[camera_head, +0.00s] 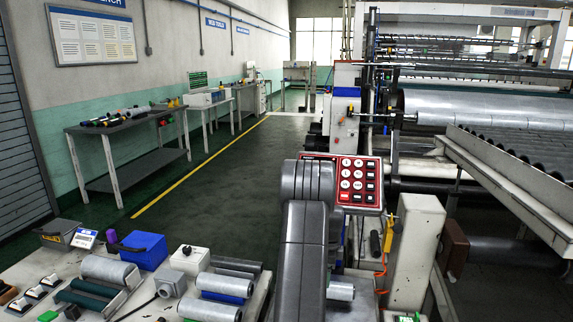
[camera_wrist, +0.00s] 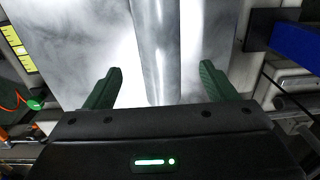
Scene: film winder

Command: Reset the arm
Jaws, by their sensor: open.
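My gripper (camera_wrist: 160,88) shows in the wrist view with two dark green fingers spread wide apart. It is open and nothing is held between the fingers. Beyond the fingers is a shiny grey metallic surface (camera_wrist: 165,45) with a rounded, roll-like form. I cannot tell how far it is from the fingertips. In the head view my grey arm (camera_head: 303,250) rises from the bottom middle, and the gripper itself is hidden there.
A table (camera_head: 255,299) at lower left holds grey rolls (camera_head: 215,311) and a blue box (camera_head: 143,248). A red keypad panel (camera_head: 356,184) stands right beside my arm. The film winder (camera_head: 480,107) with its large roll fills the right. The green floor (camera_head: 225,185) is clear.

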